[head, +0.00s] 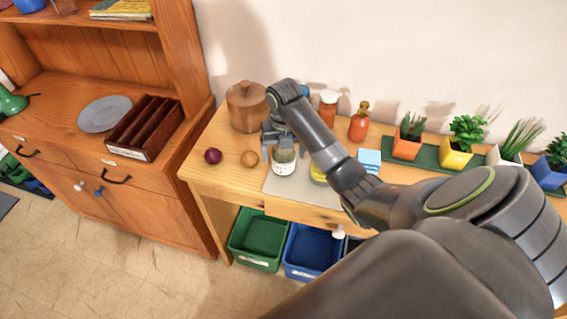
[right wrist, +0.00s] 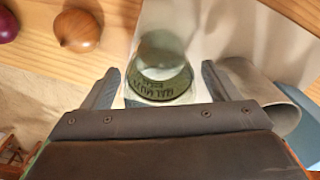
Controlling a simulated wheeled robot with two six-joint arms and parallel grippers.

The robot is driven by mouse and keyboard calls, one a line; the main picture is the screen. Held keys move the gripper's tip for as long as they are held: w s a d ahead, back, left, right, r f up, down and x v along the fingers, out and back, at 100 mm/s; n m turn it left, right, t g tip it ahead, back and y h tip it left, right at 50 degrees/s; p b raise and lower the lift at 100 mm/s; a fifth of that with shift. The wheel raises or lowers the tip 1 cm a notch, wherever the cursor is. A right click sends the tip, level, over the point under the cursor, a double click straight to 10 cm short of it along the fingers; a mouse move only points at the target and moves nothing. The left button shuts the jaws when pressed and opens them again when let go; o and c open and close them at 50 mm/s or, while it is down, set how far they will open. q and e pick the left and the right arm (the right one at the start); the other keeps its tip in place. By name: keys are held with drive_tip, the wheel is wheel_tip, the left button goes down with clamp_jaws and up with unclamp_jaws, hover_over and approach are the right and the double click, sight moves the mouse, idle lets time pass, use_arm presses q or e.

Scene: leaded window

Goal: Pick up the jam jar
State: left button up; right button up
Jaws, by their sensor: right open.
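A glass jar (head: 284,163) with a greenish top and a pale label stands on a light mat on the wooden table. In the right wrist view this jar (right wrist: 160,68) shows dark lettering that I cannot read with certainty. My right gripper (head: 282,150) is open, with its fingers on either side of this jar; I cannot tell whether they touch it. An orange-red jar (head: 328,106) stands farther back, partly behind my right arm. I cannot tell from the labels which one is the jam jar. My left gripper is out of view.
A wooden pot (head: 247,107), a purple onion (head: 213,156) and a brown round item (head: 249,158) are left of the gripper. A grey cylinder (right wrist: 258,82) is close on the right in the wrist view. A red bottle (head: 359,122) and potted plants (head: 456,143) stand right.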

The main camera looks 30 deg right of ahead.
drive_tip(key=shift+f, duration=1.1)
drive_tip(key=c, duration=1.2)
drive_tip(key=shift+o, duration=0.2)
drive_tip(key=shift+r, duration=0.1)
